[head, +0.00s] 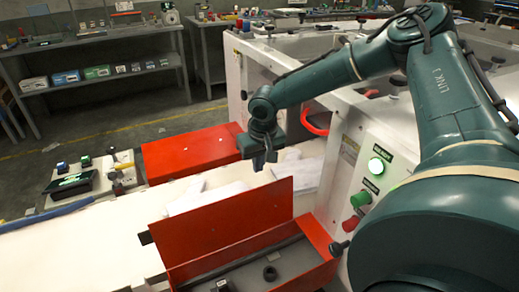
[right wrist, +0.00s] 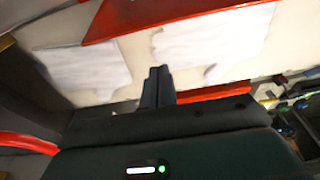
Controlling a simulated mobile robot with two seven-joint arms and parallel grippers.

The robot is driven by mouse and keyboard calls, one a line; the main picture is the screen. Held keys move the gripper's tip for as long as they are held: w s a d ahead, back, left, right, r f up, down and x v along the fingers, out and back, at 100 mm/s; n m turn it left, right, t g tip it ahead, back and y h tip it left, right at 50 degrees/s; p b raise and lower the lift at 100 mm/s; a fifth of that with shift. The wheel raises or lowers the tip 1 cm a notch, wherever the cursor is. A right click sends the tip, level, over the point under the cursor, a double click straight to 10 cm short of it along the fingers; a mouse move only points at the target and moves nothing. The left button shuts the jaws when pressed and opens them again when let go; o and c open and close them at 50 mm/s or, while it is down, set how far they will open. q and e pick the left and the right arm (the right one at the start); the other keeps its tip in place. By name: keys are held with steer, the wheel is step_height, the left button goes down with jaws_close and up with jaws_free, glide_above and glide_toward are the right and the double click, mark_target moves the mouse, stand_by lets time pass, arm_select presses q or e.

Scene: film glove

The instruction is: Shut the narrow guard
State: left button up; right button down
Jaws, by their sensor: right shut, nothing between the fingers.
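Two red guards show in the head view, and I cannot tell for sure which is the narrow one. The near guard (head: 228,228) has its red panel standing up, and a grey channel with a dark knob lies open in front of it. My right gripper (head: 262,161) hangs shut and empty above the bed between the two guards, apart from both. Its closed fingers also show in the right wrist view (right wrist: 158,86), with red panel surfaces beyond them. My left gripper is not in view.
White glove shapes (head: 207,197) lie on the pale bed. A side table (head: 80,188) with small items is at the left, shelves behind.

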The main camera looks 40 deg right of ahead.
steer(key=s, duration=0.1)
steer(key=s+f+p, duration=0.1)
steer(key=s+p, duration=0.1)
steer(key=shift+s+a+f, duration=0.2)
steer(key=shift+a+f, duration=0.1)
steer(key=shift+a, duration=0.1)
steer(key=shift+d, duration=0.1)
steer(key=shift+s+d+r+t+b, duration=0.1)
steer(key=shift+s+t+b, duration=0.3)
steer(key=shift+b, duration=0.2)
